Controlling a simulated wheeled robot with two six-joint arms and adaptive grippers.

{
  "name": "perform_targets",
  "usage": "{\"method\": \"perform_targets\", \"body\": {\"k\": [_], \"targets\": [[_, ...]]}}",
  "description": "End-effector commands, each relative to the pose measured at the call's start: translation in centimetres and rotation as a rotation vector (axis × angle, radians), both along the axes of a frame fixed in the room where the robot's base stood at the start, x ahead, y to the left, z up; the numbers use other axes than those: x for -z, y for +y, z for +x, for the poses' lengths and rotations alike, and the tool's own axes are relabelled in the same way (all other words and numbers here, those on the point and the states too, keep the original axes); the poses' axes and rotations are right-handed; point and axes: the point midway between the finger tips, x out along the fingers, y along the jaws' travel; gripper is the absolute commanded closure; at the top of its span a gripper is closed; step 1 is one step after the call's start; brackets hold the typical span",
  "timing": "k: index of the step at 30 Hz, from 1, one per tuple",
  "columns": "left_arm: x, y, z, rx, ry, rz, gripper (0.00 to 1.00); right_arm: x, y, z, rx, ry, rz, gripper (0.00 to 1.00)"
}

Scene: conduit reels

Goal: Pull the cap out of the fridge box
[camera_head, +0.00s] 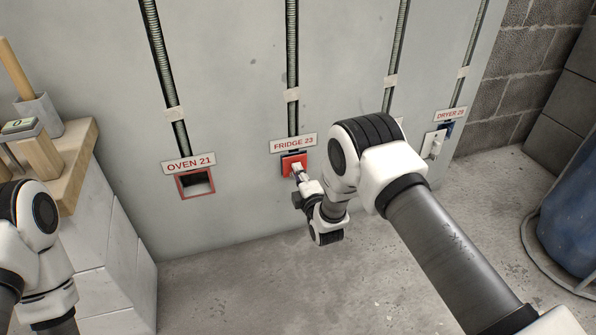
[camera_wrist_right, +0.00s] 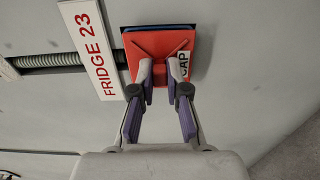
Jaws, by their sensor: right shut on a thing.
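The red cap (camera_wrist_right: 158,46) sits at the mouth of the fridge box, under the FRIDGE 23 sign (camera_head: 293,143). In the head view the cap (camera_head: 289,160) shows as a red square with my right gripper (camera_head: 298,172) in front of it. In the right wrist view my right gripper (camera_wrist_right: 146,78) is shut on the middle of the cap, and a CAP label shows beside the fingers. A dark blue edge of the fridge box (camera_wrist_right: 158,27) shows behind the cap. My left arm is at the left edge of the head view, its gripper out of the picture.
The oven box (camera_head: 196,182) is open, with a red frame, under the OVEN 21 sign. A dryer box with a white plate (camera_head: 433,144) is at right. A wooden-topped bench (camera_head: 75,160) stands left; a blue barrel (camera_head: 570,225) stands right. The floor between is clear.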

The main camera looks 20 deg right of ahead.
Motion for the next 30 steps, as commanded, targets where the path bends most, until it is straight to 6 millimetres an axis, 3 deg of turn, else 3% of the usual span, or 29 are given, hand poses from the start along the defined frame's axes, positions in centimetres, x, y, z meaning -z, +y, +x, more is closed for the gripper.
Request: {"method": "perform_targets", "body": {"k": [30], "targets": [[-1.1, 0.0, 0.0, 0.000, 0.000, 0.000, 0.60, -0.1, 0.0, -1.2, 0.000, -0.001, 0.000, 1.00]]}}
